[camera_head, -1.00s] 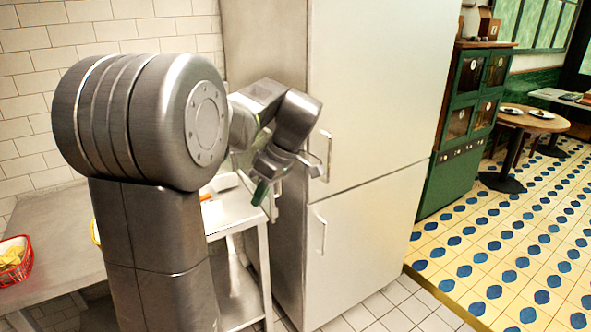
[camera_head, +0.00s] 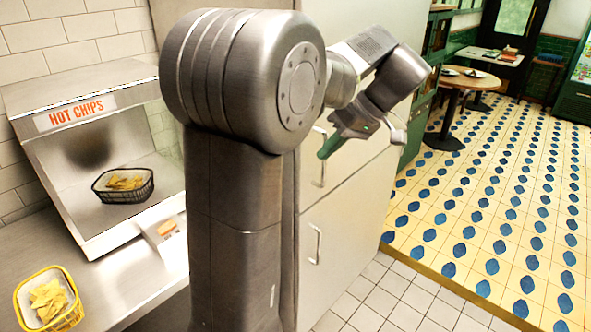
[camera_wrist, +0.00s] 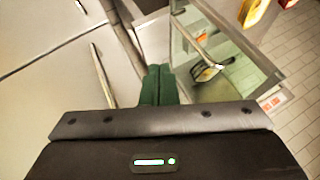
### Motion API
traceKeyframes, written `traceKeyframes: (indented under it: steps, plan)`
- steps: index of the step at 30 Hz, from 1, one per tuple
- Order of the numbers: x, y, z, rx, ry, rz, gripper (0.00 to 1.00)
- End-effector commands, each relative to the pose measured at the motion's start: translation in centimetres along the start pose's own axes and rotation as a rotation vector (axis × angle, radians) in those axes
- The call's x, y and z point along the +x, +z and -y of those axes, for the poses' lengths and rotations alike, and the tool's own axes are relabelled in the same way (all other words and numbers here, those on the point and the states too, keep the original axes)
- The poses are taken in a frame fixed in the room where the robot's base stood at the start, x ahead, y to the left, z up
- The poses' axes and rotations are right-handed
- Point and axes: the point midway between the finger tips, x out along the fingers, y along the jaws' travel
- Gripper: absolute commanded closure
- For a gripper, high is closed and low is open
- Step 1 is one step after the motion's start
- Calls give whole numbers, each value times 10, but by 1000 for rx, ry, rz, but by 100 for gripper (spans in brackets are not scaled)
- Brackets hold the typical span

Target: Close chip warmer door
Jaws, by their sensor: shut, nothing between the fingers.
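The chip warmer (camera_head: 55,150) is a steel box with a "HOT CHIPS" label, on the counter at the left of the head view. A black basket of chips (camera_head: 123,185) sits inside and shows through its front. I cannot tell the door's position; its clear pane is hard to make out. My gripper (camera_head: 330,147) has green fingers and is shut and empty, in front of the fridge, well right of the warmer. In the wrist view the shut fingers (camera_wrist: 160,85) are near a clear-sided case with a basket (camera_wrist: 208,72) showing through it.
The tall pale fridge (camera_head: 340,225), with two bar handles, stands behind my arm. A yellow basket of chips (camera_head: 48,303) is on the counter in front of the warmer. Open tiled floor (camera_head: 480,220) lies to the right, with a round table (camera_head: 462,82) farther back.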

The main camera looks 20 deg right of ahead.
Motion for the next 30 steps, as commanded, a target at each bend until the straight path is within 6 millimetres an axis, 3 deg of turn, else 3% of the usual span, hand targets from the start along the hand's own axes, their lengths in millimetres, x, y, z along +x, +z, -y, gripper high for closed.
traceKeyframes:
  steps: [7,19,24,30]
  plan:
    - [21,0,1,-1,-3,2,100]
    - [104,0,1,-1,-4,3,100]
    - [112,0,26,-2,0,1,100]
    - [119,0,35,-1,0,1,100]
